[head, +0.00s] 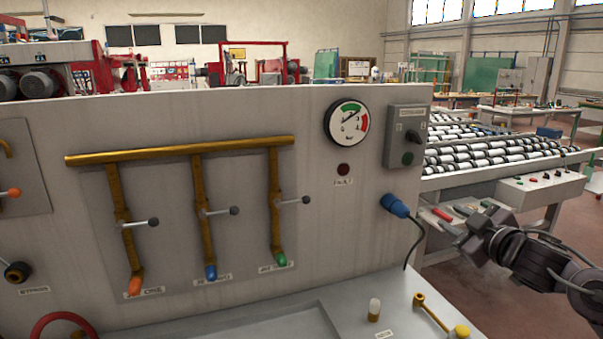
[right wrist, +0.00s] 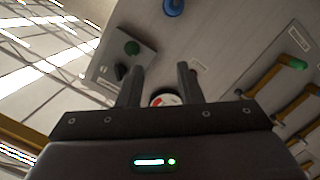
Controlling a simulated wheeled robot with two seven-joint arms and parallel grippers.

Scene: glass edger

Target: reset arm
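My right gripper (head: 445,222) is at the right of the head view, in front of the roller conveyor and right of the machine panel. In the right wrist view its two fingers (right wrist: 160,76) stand apart with nothing between them. It touches nothing that I can make out. The grey panel (head: 330,220) carries a brass pipe (head: 180,149) with three valve levers, a pressure gauge (head: 347,122) and a grey switch box (head: 406,138). The gauge (right wrist: 165,98) shows partly behind the fingers in the right wrist view. My left gripper is out of view.
A blue plug (head: 395,205) with a black cable sits on the panel. A white-capped peg (head: 374,309) and a brass handle (head: 431,312) are on the ledge below. A conveyor control box (head: 541,188) is close to my right arm. Open floor lies at the lower right.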

